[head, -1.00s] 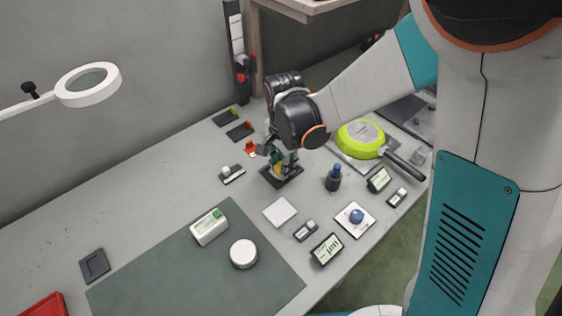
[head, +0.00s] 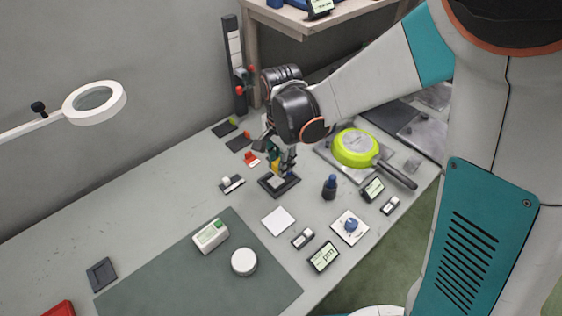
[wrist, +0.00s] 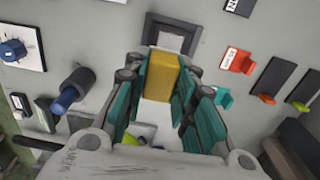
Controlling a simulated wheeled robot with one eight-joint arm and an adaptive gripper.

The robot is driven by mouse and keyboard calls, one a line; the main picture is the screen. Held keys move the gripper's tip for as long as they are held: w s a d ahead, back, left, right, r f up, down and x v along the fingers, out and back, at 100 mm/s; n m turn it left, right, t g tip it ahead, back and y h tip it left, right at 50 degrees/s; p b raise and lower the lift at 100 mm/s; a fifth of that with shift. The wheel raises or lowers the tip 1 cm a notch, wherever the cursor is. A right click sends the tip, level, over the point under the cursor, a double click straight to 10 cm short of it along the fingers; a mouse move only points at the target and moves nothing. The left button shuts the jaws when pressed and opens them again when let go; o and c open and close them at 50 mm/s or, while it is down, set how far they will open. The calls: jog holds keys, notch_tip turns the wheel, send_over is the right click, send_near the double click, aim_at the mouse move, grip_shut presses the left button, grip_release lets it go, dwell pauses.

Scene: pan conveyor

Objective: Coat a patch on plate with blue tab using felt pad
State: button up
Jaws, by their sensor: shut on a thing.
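My gripper (wrist: 158,95) is shut on a yellow block (wrist: 161,76), seen between the teal-lined fingers in the wrist view. I take it for the felt pad, but its working face is hidden. In the head view my gripper (head: 279,160) holds it above a dark square tray (head: 291,184) with a pale inside. The tray also shows beyond the block in the wrist view (wrist: 186,45). Dark plates with an orange tab (wrist: 266,99) and a green tab (wrist: 301,106) lie to the right in the wrist view. I cannot make out a blue-tabbed plate for certain.
A blue-capped bottle (head: 329,188) stands right of the tray. A green pan (head: 353,150) lies behind it. A blue knob (head: 351,225) sits on a white square. A white pad (head: 278,221), small displays and a green mat (head: 190,280) lie nearer.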

jog(key=shift+r, duration=0.1)
jog(key=shift+r+p, duration=1)
jog(key=shift+r, duration=0.35)
